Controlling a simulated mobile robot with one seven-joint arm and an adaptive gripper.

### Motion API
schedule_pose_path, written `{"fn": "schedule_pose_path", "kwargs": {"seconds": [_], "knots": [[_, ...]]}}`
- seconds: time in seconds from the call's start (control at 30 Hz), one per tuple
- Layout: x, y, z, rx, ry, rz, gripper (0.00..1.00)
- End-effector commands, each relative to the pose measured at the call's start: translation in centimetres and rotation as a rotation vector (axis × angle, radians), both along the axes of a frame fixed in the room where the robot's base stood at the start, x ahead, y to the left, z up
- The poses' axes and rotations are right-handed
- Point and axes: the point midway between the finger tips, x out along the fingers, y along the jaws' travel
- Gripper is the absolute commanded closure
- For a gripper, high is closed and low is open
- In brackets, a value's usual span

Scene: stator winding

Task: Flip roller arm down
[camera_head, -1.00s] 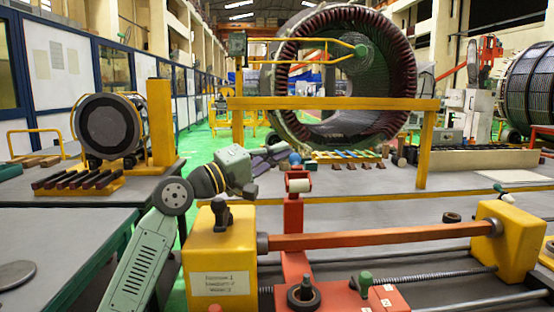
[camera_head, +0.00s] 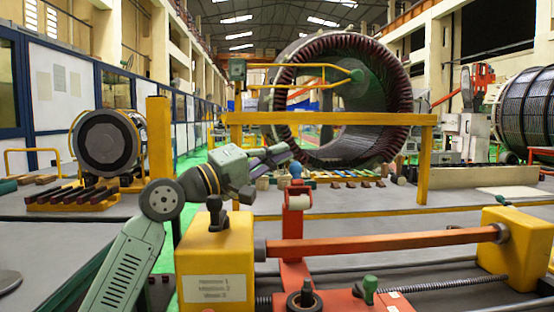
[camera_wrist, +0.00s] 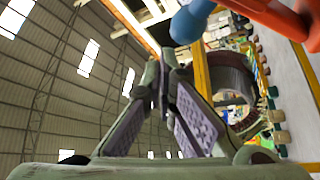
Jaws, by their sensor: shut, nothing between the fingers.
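The red-orange roller arm (camera_head: 295,235) stands upright on the red carriage of the fixture, with a white roller (camera_head: 299,202) near its top. A blue knob (camera_head: 295,170) tops it. In the wrist view the blue knob (camera_wrist: 190,22) and the orange arm (camera_wrist: 285,15) show at the top right. My gripper (camera_head: 286,150) is shut and empty, just up and left of the blue knob. Its fingers (camera_wrist: 163,62) meet at their tips in the wrist view, below and left of the knob. They appear apart from it; exact depth is hard to tell.
A yellow block (camera_head: 215,260) with a dark knob stands below my gripper. An orange bar (camera_head: 380,243) runs right to another yellow block (camera_head: 520,245). A green-handled knob (camera_head: 367,288) sits on the carriage. A yellow frame (camera_head: 330,118) and large stator (camera_head: 340,95) stand behind.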

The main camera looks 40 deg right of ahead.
Motion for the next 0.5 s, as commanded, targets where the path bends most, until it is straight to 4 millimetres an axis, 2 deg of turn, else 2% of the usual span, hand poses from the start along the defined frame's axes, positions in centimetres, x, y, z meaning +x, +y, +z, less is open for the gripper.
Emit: {"fn": "schedule_pose_path", "kwargs": {"seconds": [0.3,0.5], "knots": [[-0.1,0.0,6.2,0.0,-0.003,0.0,1.0],[-0.1,-0.1,8.5,0.0,-0.002,0.0,1.0]]}}
